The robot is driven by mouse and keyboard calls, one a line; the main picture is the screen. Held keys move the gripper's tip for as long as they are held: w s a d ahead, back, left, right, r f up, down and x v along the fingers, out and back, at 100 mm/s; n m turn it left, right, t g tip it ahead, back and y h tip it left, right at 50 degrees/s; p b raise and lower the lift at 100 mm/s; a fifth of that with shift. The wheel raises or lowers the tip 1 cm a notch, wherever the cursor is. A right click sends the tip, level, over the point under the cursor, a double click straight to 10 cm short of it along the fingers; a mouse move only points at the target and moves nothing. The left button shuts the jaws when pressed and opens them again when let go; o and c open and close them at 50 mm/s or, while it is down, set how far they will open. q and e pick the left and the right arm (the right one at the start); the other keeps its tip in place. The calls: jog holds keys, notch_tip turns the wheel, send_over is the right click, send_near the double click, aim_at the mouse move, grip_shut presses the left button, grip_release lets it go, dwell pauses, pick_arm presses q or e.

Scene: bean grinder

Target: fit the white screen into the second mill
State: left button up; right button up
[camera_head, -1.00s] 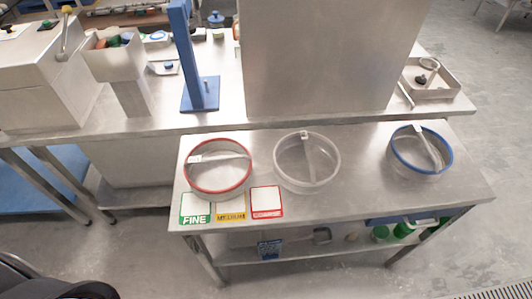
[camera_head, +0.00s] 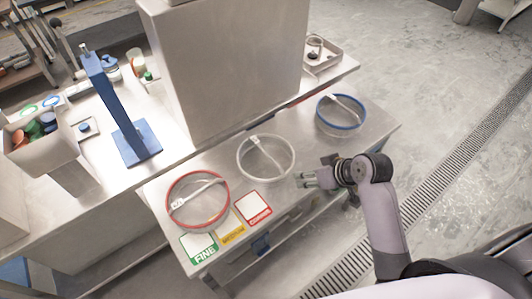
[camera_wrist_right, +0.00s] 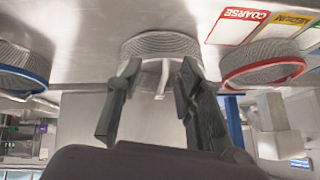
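The white screen (camera_head: 266,157) is a round mesh sieve with a white rim and a bar handle across it. It lies on the steel side table (camera_head: 345,155) between the red and blue screens. My right gripper (camera_head: 306,180) is just right of it, near the table's front edge, apart from it. In the wrist view my right gripper (camera_wrist_right: 158,75) is open and empty, its fingers pointing at the white screen (camera_wrist_right: 160,46) and its handle. A tall steel housing (camera_head: 225,70) stands behind the screens; I cannot tell which mill is the second. My left gripper is not in view.
A red-rimmed screen (camera_head: 198,201) lies to the left and a blue-rimmed screen (camera_head: 340,112) to the right. FINE (camera_head: 199,247), MEDIUM (camera_head: 232,232) and COARSE (camera_head: 253,209) cards lie at the front edge. A blue stand (camera_head: 135,143) is on the back bench.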

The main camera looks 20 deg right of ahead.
jog(key=t+y, duration=0.1)
send_near(268, 153)
jog(key=shift+n, duration=0.4)
jog(key=p+x, duration=0.4)
jog(key=x, duration=0.3)
jog(key=shift+f, duration=0.1)
jog(key=shift+w+a+f, duration=0.2)
jog(key=shift+w+f, duration=0.15)
jog(key=shift+f, duration=0.2)
grip_shut()
jog(key=shift+r, duration=0.1)
